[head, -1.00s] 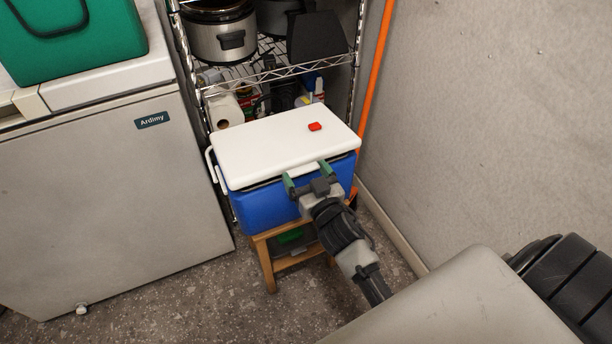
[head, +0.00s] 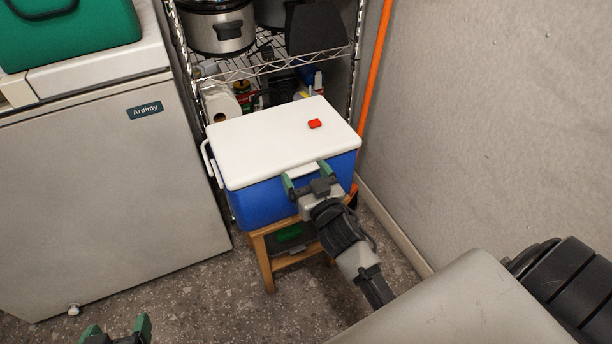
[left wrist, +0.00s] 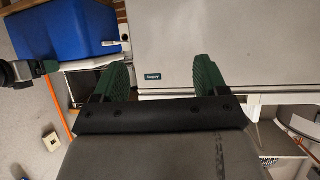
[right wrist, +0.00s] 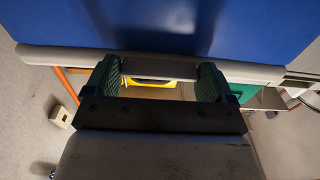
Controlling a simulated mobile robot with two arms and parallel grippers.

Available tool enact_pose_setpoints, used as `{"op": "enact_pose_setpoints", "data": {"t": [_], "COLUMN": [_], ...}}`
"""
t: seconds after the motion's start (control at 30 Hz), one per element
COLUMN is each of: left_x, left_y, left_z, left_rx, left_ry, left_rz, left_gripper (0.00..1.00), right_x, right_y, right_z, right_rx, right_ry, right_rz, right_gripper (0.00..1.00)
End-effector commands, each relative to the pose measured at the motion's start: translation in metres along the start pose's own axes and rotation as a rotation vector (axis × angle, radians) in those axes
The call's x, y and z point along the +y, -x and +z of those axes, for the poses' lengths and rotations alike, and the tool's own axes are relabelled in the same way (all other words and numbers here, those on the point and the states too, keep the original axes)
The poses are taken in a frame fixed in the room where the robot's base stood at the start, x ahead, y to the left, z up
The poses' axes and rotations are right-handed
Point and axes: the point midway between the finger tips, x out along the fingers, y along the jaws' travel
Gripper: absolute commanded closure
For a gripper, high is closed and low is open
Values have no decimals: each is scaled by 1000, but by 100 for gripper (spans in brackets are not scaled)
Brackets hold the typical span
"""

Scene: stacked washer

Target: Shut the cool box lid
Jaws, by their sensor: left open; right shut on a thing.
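The cool box has a blue body (head: 268,200) and a white lid (head: 270,140) with a small red piece on top. The lid lies flat on the body, and no dark gap shows along the front edge. My right gripper (head: 307,178) is shut on the lid's front tab (right wrist: 160,68), with one green finger at each end of it. My left gripper (head: 118,328) is open and empty, low at the left and apart from the box. The blue body also shows in the left wrist view (left wrist: 62,30).
The cool box stands on a wooden stool (head: 265,262). A white chest freezer (head: 100,200) with a green case (head: 80,40) on top is at the left. A wire shelf (head: 270,68) stands behind, and a wall (head: 500,120) is at the right. The floor in front is clear.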

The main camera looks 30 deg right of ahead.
Motion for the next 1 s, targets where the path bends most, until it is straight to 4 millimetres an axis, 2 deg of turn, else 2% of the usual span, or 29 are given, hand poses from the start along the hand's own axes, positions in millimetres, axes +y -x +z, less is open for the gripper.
{"op": "enact_pose_setpoints", "data": {"t": [0.03,0.27,0.3,0.4,0.63,0.73,1.0], "left_x": [0,0,0,0,0,0,-5], "left_y": [0,0,0,0,0,1,12], "left_z": [0,1,1,1,1,2,26], "left_rx": [2,0,0,0,-1,-19,-202], "left_ry": [0,0,0,0,0,0,2], "left_rz": [0,0,0,0,0,0,-13], "left_gripper": [27,27,27,27,27,27,27], "right_x": [0,-1,-1,-1,-1,-1,-1], "right_y": [2,2,2,2,2,10,61], "right_z": [7,8,8,8,5,5,4], "right_rx": [-15,-18,-18,-17,-10,-12,-16], "right_ry": [1,1,1,0,0,-2,-2], "right_rz": [0,0,0,0,0,0,2], "right_gripper": [58,58,14,0,0,0,0]}}
